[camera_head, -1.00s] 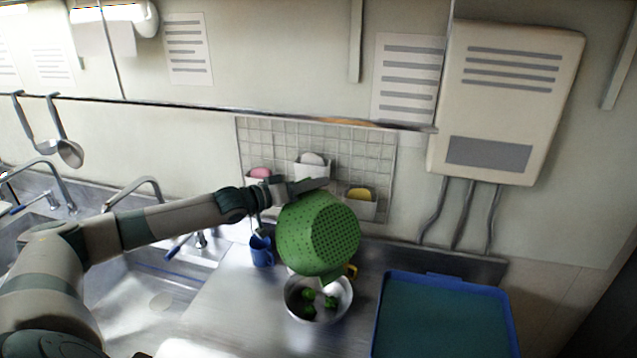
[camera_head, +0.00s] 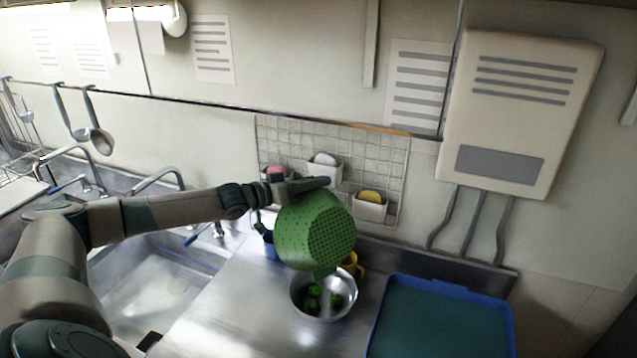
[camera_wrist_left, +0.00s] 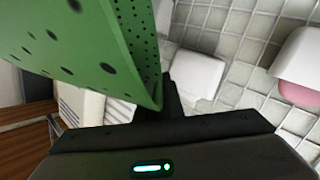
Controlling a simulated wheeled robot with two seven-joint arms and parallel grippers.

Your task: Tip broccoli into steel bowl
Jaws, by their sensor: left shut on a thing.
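My left gripper (camera_head: 302,186) is shut on a green perforated colander (camera_head: 312,232) near its upper rim. The colander is tipped on its side above the steel bowl (camera_head: 347,306), with its perforated bottom facing right and toward me. Several pieces of broccoli (camera_head: 314,300) lie in the bowl, which stands on the steel counter. Whether any broccoli is still inside the colander is hidden. In the left wrist view the colander wall (camera_wrist_left: 75,45) fills the upper left, held at the dark jaw. My right gripper is out of view.
A blue cup (camera_head: 270,246) and a yellow mug (camera_head: 354,266) stand close behind the colander. A blue tray (camera_head: 440,288) lies to the right of the bowl. Sinks with taps (camera_head: 165,180) are at the left. A wall grid (camera_head: 390,165) with sponge holders is behind.

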